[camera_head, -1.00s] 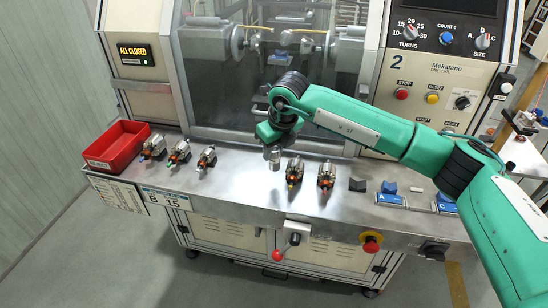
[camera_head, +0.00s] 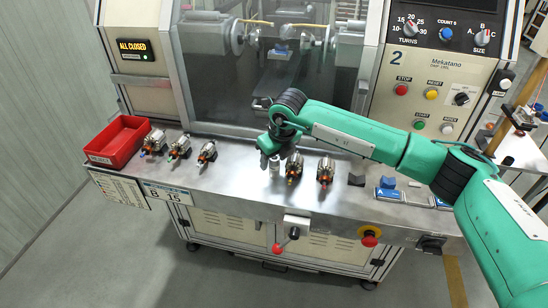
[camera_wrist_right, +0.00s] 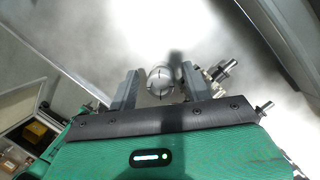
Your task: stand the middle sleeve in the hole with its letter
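A small silver cylinder (camera_head: 274,166), which looks like the sleeve, is upright at the bench, between the left group and the right pair of wound armatures. My right gripper (camera_head: 272,150) is directly above it, pointing down. In the right wrist view the cylinder's round, slotted end (camera_wrist_right: 160,82) is between the two grey fingers, with a narrow gap on each side, so the gripper (camera_wrist_right: 158,88) looks open around it. Blue blocks stand at the right of the bench, one marked A (camera_head: 388,194). I cannot make out a lettered hole. My left gripper is not in view.
Three armatures (camera_head: 180,148) lie beside a red bin (camera_head: 118,142) at the left. Two more (camera_head: 294,168) lie close right of the gripper. A dark grey block (camera_head: 356,180) sits further right. The machine's window (camera_head: 270,85) stands behind; the front bench strip is clear.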

